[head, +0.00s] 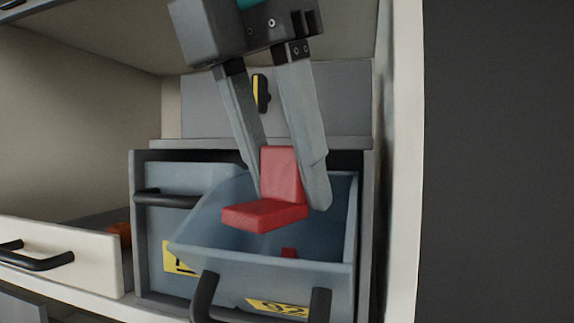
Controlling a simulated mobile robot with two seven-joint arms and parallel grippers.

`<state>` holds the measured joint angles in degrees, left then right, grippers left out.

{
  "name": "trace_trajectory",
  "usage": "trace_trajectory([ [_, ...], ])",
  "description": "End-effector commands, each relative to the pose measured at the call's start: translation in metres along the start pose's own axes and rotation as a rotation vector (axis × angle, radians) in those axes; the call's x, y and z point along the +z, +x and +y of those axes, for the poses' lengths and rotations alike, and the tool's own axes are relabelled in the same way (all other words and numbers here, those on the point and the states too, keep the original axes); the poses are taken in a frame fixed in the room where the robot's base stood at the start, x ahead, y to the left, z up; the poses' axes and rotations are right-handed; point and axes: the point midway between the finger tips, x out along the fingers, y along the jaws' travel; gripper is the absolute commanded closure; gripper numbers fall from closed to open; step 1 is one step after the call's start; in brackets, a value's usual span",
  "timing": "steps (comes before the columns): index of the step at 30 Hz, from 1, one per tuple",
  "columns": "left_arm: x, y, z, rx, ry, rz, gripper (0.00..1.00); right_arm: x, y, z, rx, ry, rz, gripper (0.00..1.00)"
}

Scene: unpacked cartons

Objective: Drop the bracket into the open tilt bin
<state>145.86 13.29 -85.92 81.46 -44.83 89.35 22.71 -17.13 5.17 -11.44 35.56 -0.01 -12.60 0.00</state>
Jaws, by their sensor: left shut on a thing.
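A red L-shaped bracket (268,213) hangs between the fingers of my left gripper (293,198) in the head view. The left gripper is shut on its upright part, and its flat part points left. The bracket is over the mouth of the open tilt bin (265,277), a translucent blue-grey bin tipped forward with a black handle. A small red thing (289,253) shows lower in the bin; I cannot tell what it is. My right gripper is not in view.
A closed bin (170,235) with a black handle stands left of the open one. An open white drawer (75,262) at the left holds something orange (121,233). A cabinet side wall (400,200) stands close on the right. A grey panel lies behind.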

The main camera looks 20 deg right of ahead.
Motion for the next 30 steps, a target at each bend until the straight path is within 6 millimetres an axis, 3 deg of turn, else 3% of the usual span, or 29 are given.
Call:
trace_trajectory([
  [4,-0.001,0.004,0.0,-0.001,0.001,0.003,1.0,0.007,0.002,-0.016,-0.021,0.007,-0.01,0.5],
  [17,-0.005,0.012,0.0,-0.001,0.001,0.003,1.0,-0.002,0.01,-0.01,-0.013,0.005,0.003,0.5],
  [18,-0.005,0.012,0.0,-0.001,0.001,0.003,0.51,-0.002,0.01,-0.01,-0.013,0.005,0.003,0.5],
  [21,-0.005,0.012,0.0,-0.001,0.001,0.003,0.43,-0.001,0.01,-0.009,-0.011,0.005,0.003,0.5],
  [30,-0.004,0.01,0.0,-0.001,0.0,0.003,0.43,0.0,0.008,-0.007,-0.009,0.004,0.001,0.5],
])
